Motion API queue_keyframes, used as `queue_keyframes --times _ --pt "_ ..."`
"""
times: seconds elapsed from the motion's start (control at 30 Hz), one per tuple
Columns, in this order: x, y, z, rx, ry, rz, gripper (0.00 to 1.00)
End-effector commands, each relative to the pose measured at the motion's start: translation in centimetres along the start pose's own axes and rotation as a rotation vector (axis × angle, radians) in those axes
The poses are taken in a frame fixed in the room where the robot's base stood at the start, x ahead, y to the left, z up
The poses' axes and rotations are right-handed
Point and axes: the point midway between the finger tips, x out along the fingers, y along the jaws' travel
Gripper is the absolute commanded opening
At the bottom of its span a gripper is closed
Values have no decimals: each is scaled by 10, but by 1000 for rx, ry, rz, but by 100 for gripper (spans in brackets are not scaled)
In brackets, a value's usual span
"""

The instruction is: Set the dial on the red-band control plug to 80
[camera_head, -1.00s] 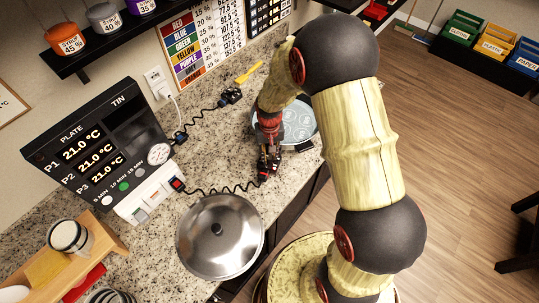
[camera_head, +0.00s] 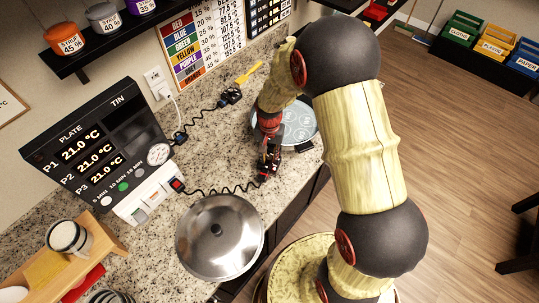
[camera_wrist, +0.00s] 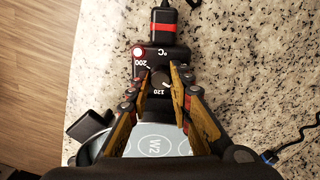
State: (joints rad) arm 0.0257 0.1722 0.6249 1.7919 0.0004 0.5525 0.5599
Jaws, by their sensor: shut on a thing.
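The red-band control plug (camera_wrist: 160,52) is a black box with a red band, a lit red lamp and a round dial (camera_wrist: 160,79). The marks 200, 120 and °C show upside down in the wrist view. The dial's exact setting cannot be read. My gripper (camera_wrist: 161,84) is shut on the dial, one finger on each side. In the head view, my gripper (camera_head: 268,158) points down over the plug (camera_head: 263,177), which it partly hides.
A round plate with labelled wells (camera_head: 302,124) lies behind my gripper. A steel lid (camera_head: 220,238) stands in front. A display panel (camera_head: 98,150) is at left. A coiled cord (camera_head: 220,191) runs to the plug. Another black plug (camera_head: 232,96) lies farther back.

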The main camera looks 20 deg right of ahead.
Motion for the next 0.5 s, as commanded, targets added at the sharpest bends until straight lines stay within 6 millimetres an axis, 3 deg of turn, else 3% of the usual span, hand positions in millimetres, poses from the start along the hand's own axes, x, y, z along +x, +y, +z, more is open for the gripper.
queue_keyframes --times 0.17,0.2,0.33,0.5 --pt "-1 -1 -1 -1 2 -2 0" --pt "-1 -1 -1 -1 2 -2 23" --pt "-1 -1 0 -1 2 -1 30" --pt "0 0 0 -1 1 -1 30"
